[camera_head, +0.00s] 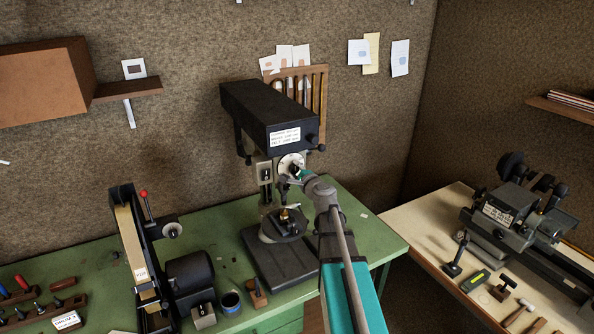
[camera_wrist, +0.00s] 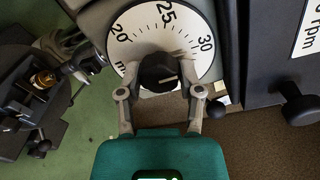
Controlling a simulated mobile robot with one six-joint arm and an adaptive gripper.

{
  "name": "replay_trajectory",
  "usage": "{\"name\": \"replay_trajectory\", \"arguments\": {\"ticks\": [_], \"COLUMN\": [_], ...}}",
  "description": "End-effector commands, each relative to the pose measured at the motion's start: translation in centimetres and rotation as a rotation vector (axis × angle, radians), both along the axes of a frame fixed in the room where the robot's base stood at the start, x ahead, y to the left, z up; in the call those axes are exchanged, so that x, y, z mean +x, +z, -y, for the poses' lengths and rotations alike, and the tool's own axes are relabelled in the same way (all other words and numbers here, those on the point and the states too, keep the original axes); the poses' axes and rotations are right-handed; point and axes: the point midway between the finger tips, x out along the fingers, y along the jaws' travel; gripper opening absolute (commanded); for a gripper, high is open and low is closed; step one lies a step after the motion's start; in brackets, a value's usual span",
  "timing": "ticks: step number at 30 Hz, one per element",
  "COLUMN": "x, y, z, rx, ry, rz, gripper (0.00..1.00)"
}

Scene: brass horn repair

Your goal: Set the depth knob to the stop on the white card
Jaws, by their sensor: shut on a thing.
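The depth knob (camera_wrist: 155,69) is black with a pale line and sits in the middle of a white dial (camera_wrist: 128,35) marked 20, 25 and 30. My gripper (camera_wrist: 158,82) is shut on the knob, with one finger on either side. The pale line points roughly to the right in the wrist view. In the head view the dial (camera_head: 288,161) is on the front of the black drill press (camera_head: 262,108), and my gripper (camera_head: 297,173) partly covers it. A white card (camera_head: 285,137) with print too small to read is on the press head. Part of it shows in the wrist view (camera_wrist: 307,35).
A small brass piece (camera_head: 285,215) sits on the press table below; it also shows in the wrist view (camera_wrist: 44,79). A belt sander (camera_head: 140,255) stands left on the green bench (camera_head: 215,250). A lathe (camera_head: 515,215) is on the right bench. Papers (camera_head: 359,52) hang on the wall.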

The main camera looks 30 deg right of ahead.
Motion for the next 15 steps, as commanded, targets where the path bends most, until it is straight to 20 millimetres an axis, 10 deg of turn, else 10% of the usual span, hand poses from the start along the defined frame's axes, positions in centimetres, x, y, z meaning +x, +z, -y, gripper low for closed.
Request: {"name": "replay_trajectory", "arguments": {"ticks": [11,12,15], "x": [-0.15,-0.15,-0.13], "y": [-0.11,-0.11,-0.11], "z": [-0.16,-0.16,-0.16], "rx": [0.002,0.002,0.003], "ry": [0.004,0.004,0.003], "rz": [-0.002,-0.002,-0.002], "gripper": [0.0,0.51,0.7]}}
